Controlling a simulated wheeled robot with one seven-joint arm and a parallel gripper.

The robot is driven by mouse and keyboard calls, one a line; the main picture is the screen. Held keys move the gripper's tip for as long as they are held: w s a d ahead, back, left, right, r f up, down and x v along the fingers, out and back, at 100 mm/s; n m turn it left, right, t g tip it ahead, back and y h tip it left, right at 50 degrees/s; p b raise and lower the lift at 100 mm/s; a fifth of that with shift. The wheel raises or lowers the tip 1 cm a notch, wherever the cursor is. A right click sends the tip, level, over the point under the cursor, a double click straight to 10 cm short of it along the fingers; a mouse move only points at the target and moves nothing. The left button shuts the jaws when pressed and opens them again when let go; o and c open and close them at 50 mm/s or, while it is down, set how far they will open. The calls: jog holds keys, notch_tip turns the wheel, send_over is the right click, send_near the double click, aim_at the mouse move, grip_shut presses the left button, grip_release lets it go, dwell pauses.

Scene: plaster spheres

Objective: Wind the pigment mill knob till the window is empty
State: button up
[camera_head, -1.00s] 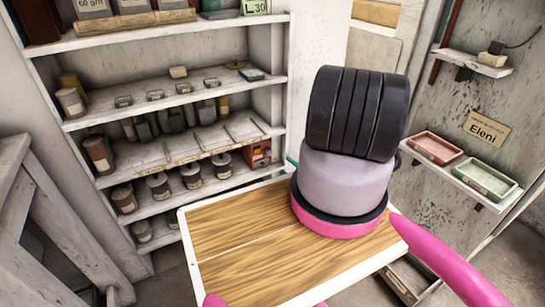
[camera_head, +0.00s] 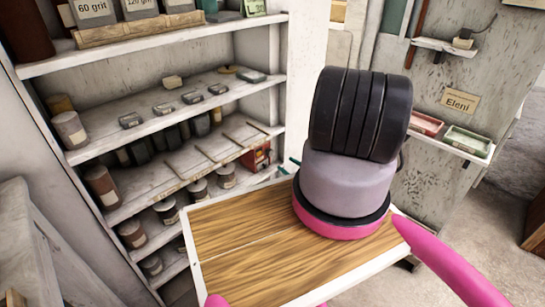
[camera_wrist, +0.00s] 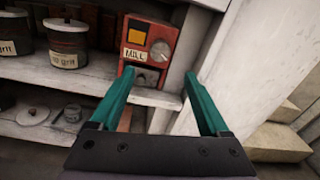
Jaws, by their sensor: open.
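The pigment mill (camera_wrist: 150,45) is a red box with a "MILL" label, standing at the right end of a shelf. Its window (camera_wrist: 137,36) shows orange-yellow across its face. A round grey knob (camera_wrist: 160,50) is on the front, right of the window. Below the label is a dark recess with a greyish thing in it. In the head view the mill (camera_head: 262,157) is small, beside the shelf's right upright. My gripper (camera_wrist: 159,74) is open and empty, its teal fingers pointing toward the mill, apart from the knob. In the head view my arm hides most of the gripper.
Labelled jars (camera_wrist: 67,43) stand left of the mill. A white upright (camera_wrist: 245,55) rises close on its right. The head view shows shelves (camera_head: 150,98) of jars and blocks, and a wall shelf with a red tray (camera_head: 426,124) and a green tray (camera_head: 468,142) at right.

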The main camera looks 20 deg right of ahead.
aim_at(272, 154)
jog(key=x, duration=1)
jog(key=shift+w+a, duration=0.1)
jog(key=shift+w, duration=0.25)
grip_shut()
jog(key=shift+m, duration=0.3)
